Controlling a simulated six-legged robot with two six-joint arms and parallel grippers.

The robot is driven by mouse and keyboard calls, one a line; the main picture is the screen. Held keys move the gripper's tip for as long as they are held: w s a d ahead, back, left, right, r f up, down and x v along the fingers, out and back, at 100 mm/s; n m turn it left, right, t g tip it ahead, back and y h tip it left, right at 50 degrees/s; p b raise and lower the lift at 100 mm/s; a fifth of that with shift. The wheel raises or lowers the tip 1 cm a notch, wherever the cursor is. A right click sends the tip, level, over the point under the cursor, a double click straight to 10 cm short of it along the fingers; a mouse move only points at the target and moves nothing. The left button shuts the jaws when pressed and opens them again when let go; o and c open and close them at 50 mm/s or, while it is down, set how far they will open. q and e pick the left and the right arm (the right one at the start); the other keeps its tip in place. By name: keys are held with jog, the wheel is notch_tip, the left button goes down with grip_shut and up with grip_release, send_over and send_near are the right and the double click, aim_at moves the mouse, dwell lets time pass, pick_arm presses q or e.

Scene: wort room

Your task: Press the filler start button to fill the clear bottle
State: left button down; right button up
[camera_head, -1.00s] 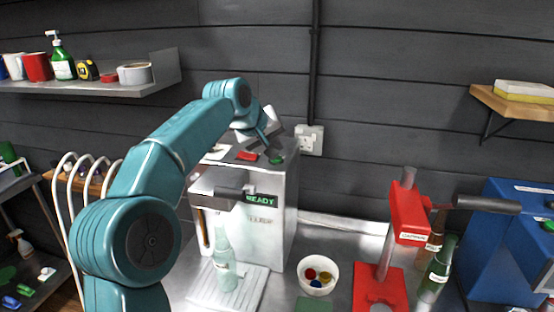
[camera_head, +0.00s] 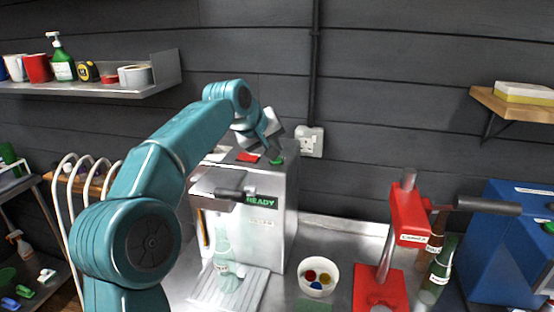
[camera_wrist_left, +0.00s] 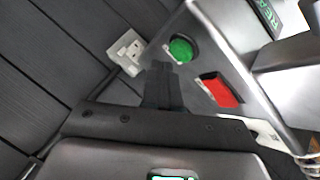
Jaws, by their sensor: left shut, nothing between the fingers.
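The filler (camera_head: 262,225) is a grey metal box whose display reads READY. On its top are a green button (camera_head: 276,160) and a red switch (camera_head: 247,157). The clear bottle (camera_head: 224,262) stands upright on the ribbed tray (camera_head: 247,288) in front of the filler, below its spout. My left gripper (camera_head: 273,147) is over the filler top, just above the green button. In the left wrist view the shut fingers (camera_wrist_left: 162,72) point toward the green button (camera_wrist_left: 181,50), close to it, with the red switch (camera_wrist_left: 220,90) to the right. Contact cannot be told. My right gripper is not in view.
A white bowl of coloured caps (camera_head: 318,262) stands right of the filler. Beyond it are a red capper (camera_head: 407,215), brown and green bottles (camera_head: 437,272) and a blue machine (camera_head: 510,240). A wall socket (camera_head: 309,141) is behind the filler. Shelves flank the wall.

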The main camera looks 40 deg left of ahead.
pick_arm(q)
jog(key=shift+s+a, duration=0.15)
jog(key=shift+s, duration=0.05)
jog(key=shift+w, duration=0.15)
jog(key=shift+f, duration=0.15)
jog(key=shift+f+b, duration=0.3)
jog(key=shift+b, duration=0.05)
dwell(0.4)
jog(key=shift+f+b, duration=0.3)
jog(key=shift+f, duration=0.1)
dwell(0.3)
jog(key=shift+r, duration=0.1)
jog(key=shift+r+p, duration=0.7)
jog(key=shift+p, duration=0.2)
